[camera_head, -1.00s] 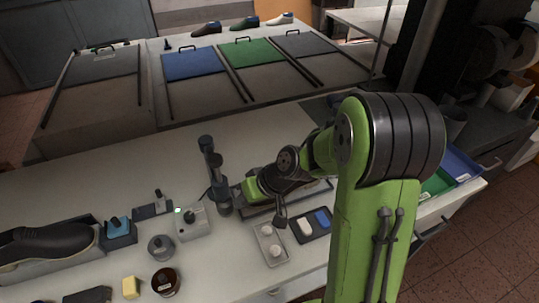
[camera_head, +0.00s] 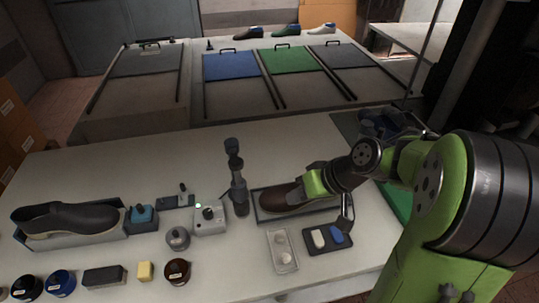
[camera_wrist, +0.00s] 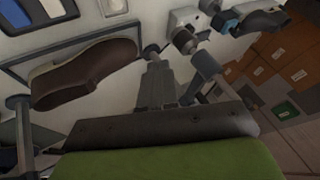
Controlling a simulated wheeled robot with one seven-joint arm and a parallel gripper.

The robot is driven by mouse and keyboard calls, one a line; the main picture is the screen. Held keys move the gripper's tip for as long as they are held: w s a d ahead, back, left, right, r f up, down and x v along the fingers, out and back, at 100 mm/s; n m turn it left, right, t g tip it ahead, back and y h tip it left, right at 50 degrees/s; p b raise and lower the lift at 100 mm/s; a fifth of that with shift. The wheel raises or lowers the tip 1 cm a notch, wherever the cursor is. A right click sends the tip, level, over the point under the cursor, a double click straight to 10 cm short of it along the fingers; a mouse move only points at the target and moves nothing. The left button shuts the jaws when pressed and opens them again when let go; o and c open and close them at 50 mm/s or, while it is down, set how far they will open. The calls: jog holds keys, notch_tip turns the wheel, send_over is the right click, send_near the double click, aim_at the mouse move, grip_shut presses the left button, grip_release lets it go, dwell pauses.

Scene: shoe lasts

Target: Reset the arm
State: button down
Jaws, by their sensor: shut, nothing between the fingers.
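My gripper (camera_wrist: 155,85) shows in the wrist view, its grey fingers together and empty. In the head view my arm reaches in from the right, and the green hand (camera_head: 318,183) is over or beside the right part of a brown shoe (camera_head: 283,196). The fingers are hard to make out there. The shoe lies in a shallow grey tray (camera_head: 262,213) on the white table. It also shows in the wrist view (camera_wrist: 85,72), left of the fingers and apart from them.
A dark upright stand (camera_head: 237,180) and a button box (camera_head: 209,220) stand left of the shoe. A white tray (camera_head: 282,250) and a pad holder (camera_head: 328,239) lie in front. A black shoe (camera_head: 65,219), jars and blocks fill the left. The table's back middle is clear.

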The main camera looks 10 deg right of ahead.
jog(key=s+r+m+h, duration=0.1)
jog(key=s+r+h, duration=0.2)
jog(key=s, duration=0.5)
jog(key=s+r+t+h, duration=0.1)
jog(key=s+r+h, duration=0.2)
jog(key=s, duration=0.5)
jog(key=shift+s+r+m, duration=0.15)
jog(key=shift+r+m, duration=0.1)
jog(key=shift+m, duration=0.15)
jog(key=c, duration=1.8)
grip_release()
